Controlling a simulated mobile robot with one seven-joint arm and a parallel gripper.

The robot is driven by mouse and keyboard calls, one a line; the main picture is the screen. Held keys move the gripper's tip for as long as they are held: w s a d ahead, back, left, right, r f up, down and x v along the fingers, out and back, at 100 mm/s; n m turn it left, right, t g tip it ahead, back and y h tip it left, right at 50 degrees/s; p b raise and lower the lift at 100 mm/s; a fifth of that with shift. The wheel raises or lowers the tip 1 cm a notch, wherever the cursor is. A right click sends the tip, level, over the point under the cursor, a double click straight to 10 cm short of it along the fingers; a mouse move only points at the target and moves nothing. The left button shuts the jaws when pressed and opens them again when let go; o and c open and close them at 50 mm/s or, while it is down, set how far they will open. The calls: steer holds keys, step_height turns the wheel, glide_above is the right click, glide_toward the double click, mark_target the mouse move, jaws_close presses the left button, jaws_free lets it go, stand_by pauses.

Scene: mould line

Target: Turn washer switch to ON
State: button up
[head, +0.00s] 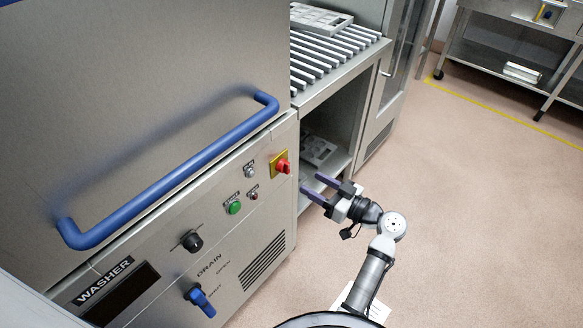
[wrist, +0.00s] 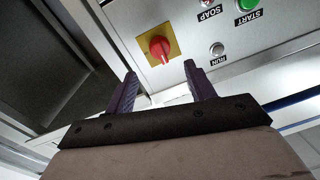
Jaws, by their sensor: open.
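The washer (head: 180,110) is a steel cabinet at the left of the head view, with a control panel below its blue handle. A red rotary switch on a yellow plate (head: 283,168) sits at the panel's right end. The red switch also shows in the wrist view (wrist: 159,47), upper middle, its knob tilted. Any ON or OFF marks on it are too small to read. My gripper (head: 312,188) is open and empty, its two purple fingers pointing at the panel just right of and below the switch. In the wrist view my gripper (wrist: 160,85) has the switch beyond its fingertips, apart from them.
Near the switch are a green START button (head: 234,207), a small RUN lamp (head: 250,171) and a SOAP button (head: 253,194). A black knob (head: 192,241) and blue drain valve (head: 199,299) lie lower left. A roller table (head: 335,50) adjoins the washer.

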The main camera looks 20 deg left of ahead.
mark_target(289, 170)
steer(key=p+x, duration=0.2)
steer(key=x, duration=0.6)
steer(key=shift+a, duration=0.1)
steer(key=c, duration=1)
